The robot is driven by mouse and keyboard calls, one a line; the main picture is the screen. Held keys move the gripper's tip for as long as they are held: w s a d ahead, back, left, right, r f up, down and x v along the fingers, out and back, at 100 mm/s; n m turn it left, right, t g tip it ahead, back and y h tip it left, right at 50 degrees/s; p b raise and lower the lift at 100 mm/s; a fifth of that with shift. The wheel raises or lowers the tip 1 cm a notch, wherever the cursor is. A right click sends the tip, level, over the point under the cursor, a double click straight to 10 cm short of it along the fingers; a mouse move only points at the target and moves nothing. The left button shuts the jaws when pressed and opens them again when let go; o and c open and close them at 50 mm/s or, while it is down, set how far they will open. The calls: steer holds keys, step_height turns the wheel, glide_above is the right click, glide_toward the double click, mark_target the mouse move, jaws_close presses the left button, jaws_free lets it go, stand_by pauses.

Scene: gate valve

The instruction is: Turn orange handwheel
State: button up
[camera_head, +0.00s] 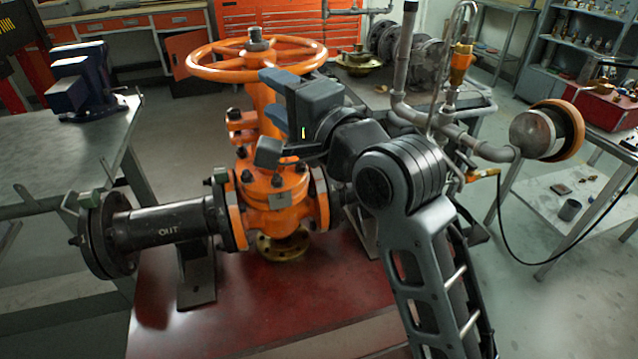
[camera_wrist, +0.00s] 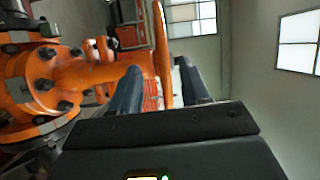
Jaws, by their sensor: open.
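The orange handwheel (camera_head: 205,67) lies level on top of the orange gate valve (camera_head: 265,190), with a dark nut at its hub. In the wrist view its rim (camera_wrist: 161,40) shows nearly edge-on, running between my two fingers. My gripper (camera_head: 272,84) is at the near right side of the wheel, just below its rim in the head view. In the wrist view my gripper (camera_wrist: 160,82) is open, with one finger on each side of the rim and visible gaps. I cannot tell whether a finger touches it. My gripper and arm hide part of the valve body.
A blue vise (camera_head: 82,85) sits on the left table. Grey pipes and a round gauge (camera_head: 545,133) stand right of my arm.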

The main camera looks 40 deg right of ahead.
steer(key=s+d+f+n+g, duration=0.1)
steer(key=s+f+n, duration=0.3)
steer(key=s+f, duration=0.3)
steer(key=shift+s+d+f+h+b, duration=0.2)
steer(key=shift+d+f+h+b, duration=0.15)
steer(key=shift+f, duration=1.5)
